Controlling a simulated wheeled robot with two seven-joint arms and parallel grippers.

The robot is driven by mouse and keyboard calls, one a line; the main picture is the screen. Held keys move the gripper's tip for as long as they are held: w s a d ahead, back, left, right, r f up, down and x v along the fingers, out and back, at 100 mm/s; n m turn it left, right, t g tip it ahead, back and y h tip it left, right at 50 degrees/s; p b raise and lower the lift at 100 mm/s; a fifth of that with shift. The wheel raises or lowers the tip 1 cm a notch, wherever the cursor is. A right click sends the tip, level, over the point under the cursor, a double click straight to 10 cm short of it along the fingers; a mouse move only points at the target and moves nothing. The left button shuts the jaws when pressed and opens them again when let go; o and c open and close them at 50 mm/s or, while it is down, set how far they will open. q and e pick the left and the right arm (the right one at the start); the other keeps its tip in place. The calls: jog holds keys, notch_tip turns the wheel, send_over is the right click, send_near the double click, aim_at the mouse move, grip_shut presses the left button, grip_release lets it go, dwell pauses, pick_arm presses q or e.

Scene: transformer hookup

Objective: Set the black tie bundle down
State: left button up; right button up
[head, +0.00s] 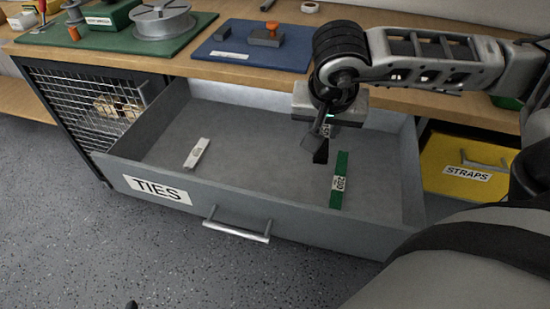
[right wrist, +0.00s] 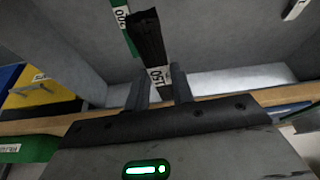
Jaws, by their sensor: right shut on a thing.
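My right gripper (right wrist: 161,84) is shut on the black tie bundle (right wrist: 148,36), near its white label marked 150. In the head view the black bundle (head: 321,152) hangs tilted below the right gripper (head: 325,122), over the right part of the open TIES drawer (head: 270,216). I cannot tell whether its lower end touches the drawer floor. A green bundle (head: 340,181) with a label marked 200 lies in the drawer to the right of it. A white bundle (head: 197,153) lies in the drawer's left part.
The wooden bench top (head: 190,66) runs behind the drawer, with a blue mat (head: 225,51) and a green mat (head: 100,42) on it. A yellow STRAPS drawer (head: 440,178) is at the right. The drawer floor between the white and black bundles is clear.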

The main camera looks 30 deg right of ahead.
jog(key=shift+s+d+f+m, duration=0.15)
jog(key=shift+d+m, duration=0.35)
jog(key=shift+d, duration=0.15)
jog(key=w+a+f, duration=0.3)
jog(key=w+f, duration=0.1)
jog(key=w, duration=0.5)
send_over(276, 148)
jog(key=s+a, duration=0.1)
jog(key=shift+h, duration=0.3)
notch_tip(276, 148, down, 5)
jog(key=shift+s+f, duration=0.1)
jog(key=shift+s, duration=0.05)
jog(key=shift+w+a+f, duration=0.1)
jog(key=shift+w+f, duration=0.1)
jog(key=shift+f, duration=1.55)
jog(key=shift+b, duration=0.3)
jog(key=o, duration=1)
jog(key=shift+f, duration=0.1)
